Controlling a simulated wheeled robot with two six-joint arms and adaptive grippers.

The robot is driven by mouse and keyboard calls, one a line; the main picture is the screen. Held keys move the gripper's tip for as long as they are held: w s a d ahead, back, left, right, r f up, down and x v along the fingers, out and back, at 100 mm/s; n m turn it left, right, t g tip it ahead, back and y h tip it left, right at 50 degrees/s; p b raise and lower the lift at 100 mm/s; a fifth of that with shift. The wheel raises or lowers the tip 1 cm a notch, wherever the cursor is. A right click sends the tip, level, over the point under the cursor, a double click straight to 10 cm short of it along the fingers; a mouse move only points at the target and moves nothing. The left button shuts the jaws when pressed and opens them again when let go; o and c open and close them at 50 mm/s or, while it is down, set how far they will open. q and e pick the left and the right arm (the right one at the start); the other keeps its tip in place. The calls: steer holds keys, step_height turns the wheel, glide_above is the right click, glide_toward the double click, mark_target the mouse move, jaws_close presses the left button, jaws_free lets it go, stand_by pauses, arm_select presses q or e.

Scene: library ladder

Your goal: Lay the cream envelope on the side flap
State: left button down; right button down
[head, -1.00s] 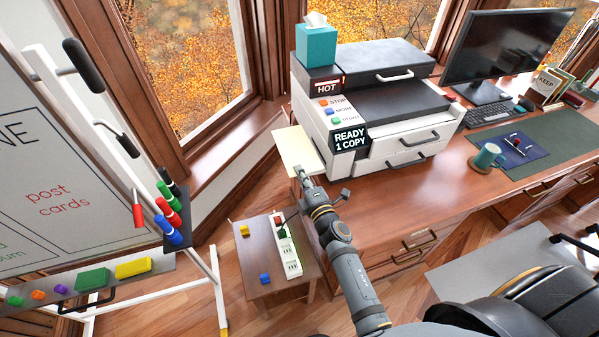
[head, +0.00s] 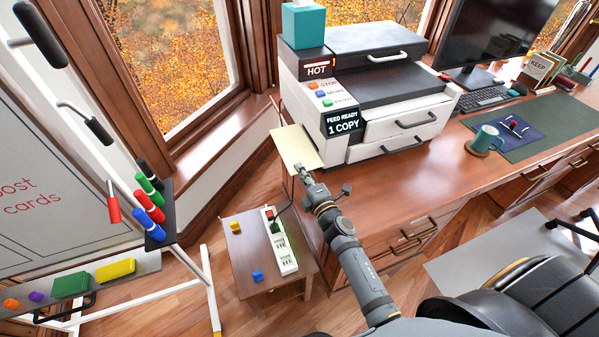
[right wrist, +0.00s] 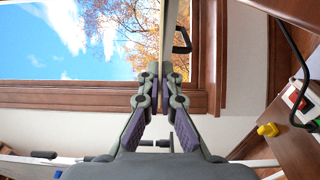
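The cream envelope (head: 297,147) is a flat pale sheet at the left side of the white printer (head: 299,97) in the head view. My right gripper (head: 301,170) is shut on its near edge. In the right wrist view the right gripper (right wrist: 161,75) pinches the envelope (right wrist: 168,30), which shows nearly edge-on as a pale upright strip. I cannot make out the side flap apart from the envelope; it may be hidden beneath it. Whether the envelope touches the printer or a flap is unclear. My left gripper is not in view.
The printer's screen (head: 343,123) reads "FEED READY 1 COPY". A low side table (head: 243,265) with a power strip (head: 281,240) and small blocks stands below the envelope. A whiteboard stand (head: 207,285) is at the left. The desk (head: 440,165) extends right.

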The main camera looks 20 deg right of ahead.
steer(key=c, duration=1.4)
jaws_free()
steer(key=shift+c, duration=0.2)
steer(key=shift+s, duration=0.1)
steer(key=s+a, duration=0.1)
steer(key=s, duration=0.5)
steer(key=shift+s+b, duration=0.3)
steer(key=shift+s, duration=0.1)
